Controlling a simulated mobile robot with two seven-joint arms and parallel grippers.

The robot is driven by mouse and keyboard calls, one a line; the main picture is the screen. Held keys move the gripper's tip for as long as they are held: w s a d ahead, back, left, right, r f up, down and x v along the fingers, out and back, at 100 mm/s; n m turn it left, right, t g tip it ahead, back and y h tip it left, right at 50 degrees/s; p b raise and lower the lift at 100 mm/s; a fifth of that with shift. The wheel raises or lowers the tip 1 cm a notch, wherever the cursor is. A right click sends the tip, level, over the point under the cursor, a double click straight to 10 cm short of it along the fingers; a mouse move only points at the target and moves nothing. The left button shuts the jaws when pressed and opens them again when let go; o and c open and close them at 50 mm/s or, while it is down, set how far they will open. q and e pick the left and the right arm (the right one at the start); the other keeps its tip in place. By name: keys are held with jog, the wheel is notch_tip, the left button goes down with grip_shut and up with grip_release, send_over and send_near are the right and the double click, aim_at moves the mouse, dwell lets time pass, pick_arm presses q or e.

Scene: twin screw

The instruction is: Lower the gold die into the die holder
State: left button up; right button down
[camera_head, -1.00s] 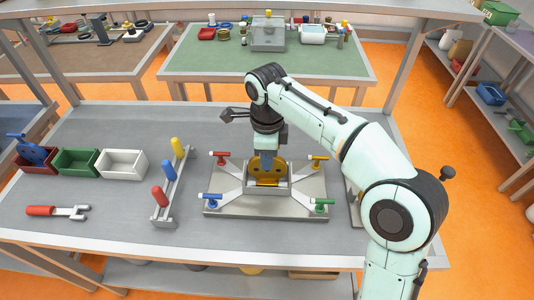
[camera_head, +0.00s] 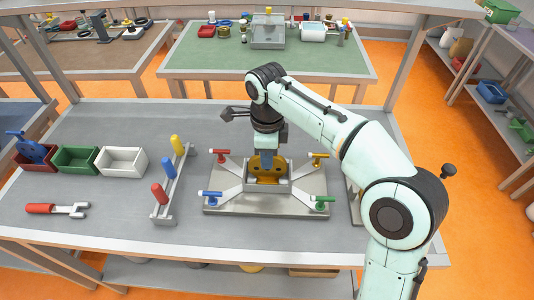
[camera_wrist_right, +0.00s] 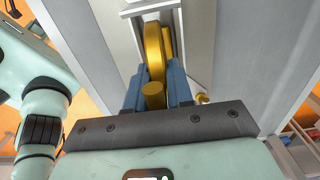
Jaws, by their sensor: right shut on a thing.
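The gold die (camera_head: 269,167) is a gold disc with dark holes, held on edge at the die holder in the head view. It also shows in the right wrist view (camera_wrist_right: 154,45), between two blue fingers. My right gripper (camera_head: 268,157) is above the holder and shut on the gold die. The die holder (camera_head: 283,184) is a grey box-like block in the middle of a metal base plate; its front wall hides the die's lower part. I cannot tell whether the die touches the bottom. My left gripper is not in view.
Red, yellow, blue (camera_head: 210,196) and green (camera_head: 321,203) handled clamps surround the holder on the base plate. A rack (camera_head: 165,209) with red, blue and yellow handles stands left. Red, green and white (camera_head: 122,162) bins and a red-handled wrench (camera_head: 57,209) lie farther left.

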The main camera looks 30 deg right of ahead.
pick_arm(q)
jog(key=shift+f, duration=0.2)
pick_arm(e)
jog(key=shift+f, duration=0.4)
jog(key=c, duration=0.9)
grip_release()
notch_tip(320, 180, up, 13)
jog(key=p, duration=0.4)
jog(key=shift+r, duration=0.2)
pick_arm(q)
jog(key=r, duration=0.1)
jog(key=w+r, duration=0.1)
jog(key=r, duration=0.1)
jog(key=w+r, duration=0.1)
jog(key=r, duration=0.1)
